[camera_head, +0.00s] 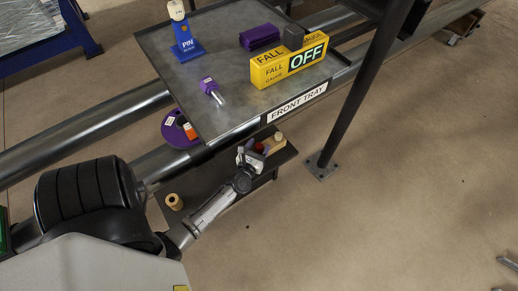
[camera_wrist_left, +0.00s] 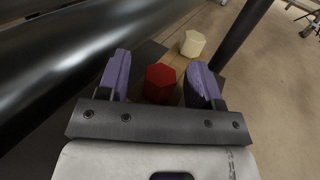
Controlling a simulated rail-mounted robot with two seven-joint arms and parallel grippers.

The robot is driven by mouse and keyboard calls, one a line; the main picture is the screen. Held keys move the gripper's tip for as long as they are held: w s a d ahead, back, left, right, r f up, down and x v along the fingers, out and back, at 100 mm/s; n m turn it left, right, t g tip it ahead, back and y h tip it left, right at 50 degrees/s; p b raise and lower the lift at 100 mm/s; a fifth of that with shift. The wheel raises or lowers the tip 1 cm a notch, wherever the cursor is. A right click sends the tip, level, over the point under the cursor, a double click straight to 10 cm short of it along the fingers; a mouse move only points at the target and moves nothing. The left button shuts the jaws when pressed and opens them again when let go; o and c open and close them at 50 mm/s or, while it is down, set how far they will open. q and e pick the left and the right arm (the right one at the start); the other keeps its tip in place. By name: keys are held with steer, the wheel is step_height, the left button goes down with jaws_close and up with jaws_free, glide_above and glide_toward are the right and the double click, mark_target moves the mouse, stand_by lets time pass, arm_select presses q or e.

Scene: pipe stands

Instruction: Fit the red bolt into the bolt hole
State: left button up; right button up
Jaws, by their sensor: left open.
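The red bolt (camera_wrist_left: 160,83) shows its hexagonal head between the two purple fingers in the left wrist view. In the head view only a small red patch of it (camera_head: 259,147) shows beside the gripper, on the low dark shelf. My left gripper (camera_head: 250,153) is open over that shelf, below the front tray. In the left wrist view the gripper (camera_wrist_left: 160,65) has a finger on each side of the bolt, with gaps showing. Whether it touches the bolt is unclear. I cannot make out the bolt hole. My right gripper is out of view.
Beige pieces (camera_head: 278,138) (camera_head: 174,201) stand on the dark shelf (camera_head: 208,190). A purple disc (camera_head: 174,126) with an orange-red piece sits against the pipe. The front tray (camera_head: 225,100) overhangs, holding a yellow OFF box (camera_head: 288,65). A dark post (camera_head: 355,90) stands to the right.

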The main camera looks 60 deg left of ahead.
arm_select(q)
steer(key=shift+c, duration=0.2)
steer(key=c, duration=1.1)
